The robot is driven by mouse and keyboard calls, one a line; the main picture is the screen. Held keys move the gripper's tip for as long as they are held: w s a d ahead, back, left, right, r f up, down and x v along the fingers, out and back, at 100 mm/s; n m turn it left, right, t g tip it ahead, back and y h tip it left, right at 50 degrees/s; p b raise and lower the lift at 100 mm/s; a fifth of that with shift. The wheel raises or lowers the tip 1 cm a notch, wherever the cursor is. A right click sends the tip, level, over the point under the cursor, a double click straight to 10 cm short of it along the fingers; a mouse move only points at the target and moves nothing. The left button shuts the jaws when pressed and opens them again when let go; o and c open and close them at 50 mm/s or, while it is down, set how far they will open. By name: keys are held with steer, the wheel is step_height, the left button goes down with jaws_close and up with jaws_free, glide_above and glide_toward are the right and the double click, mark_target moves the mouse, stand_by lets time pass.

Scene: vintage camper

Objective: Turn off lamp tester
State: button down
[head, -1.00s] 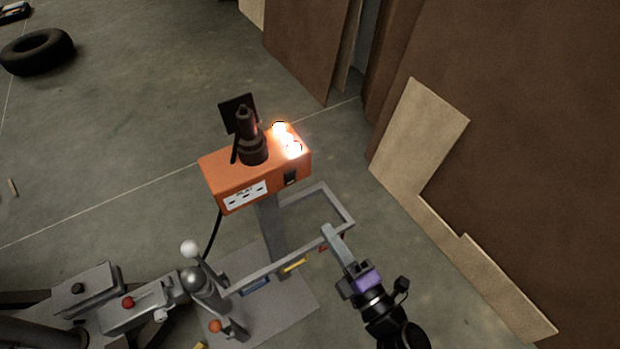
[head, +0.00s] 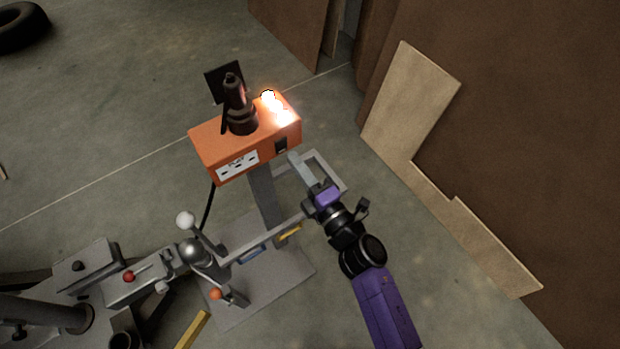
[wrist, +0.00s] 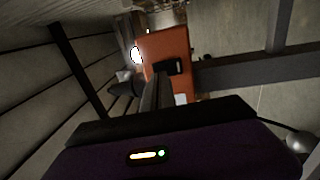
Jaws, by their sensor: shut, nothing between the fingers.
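The lamp tester is an orange box (head: 222,145) on a grey post, with bright glowing lamps (head: 276,108) on its top right. A black rocker switch (head: 281,145) sits on its front face, right of a white label. My gripper (head: 293,157) is shut and empty, its fingertips just below and right of the switch. In the wrist view the orange box (wrist: 163,45) stands ahead, and my gripper's fingers (wrist: 157,80) reach up toward the black switch (wrist: 172,67), partly overlapping its left part. I cannot tell whether they touch it.
A grey frame (head: 330,170) surrounds the post near my arm. A machine with levers and a white knob (head: 185,220) stands at lower left. Cut boards (head: 410,100) lean at the right. A tire (head: 20,28) lies at the far left on open floor.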

mark_target(282, 143)
steer(key=shift+x, duration=1.6)
steer(key=shift+w+r, duration=0.15)
steer(key=shift+w, duration=0.05)
steer(key=shift+s, duration=0.1)
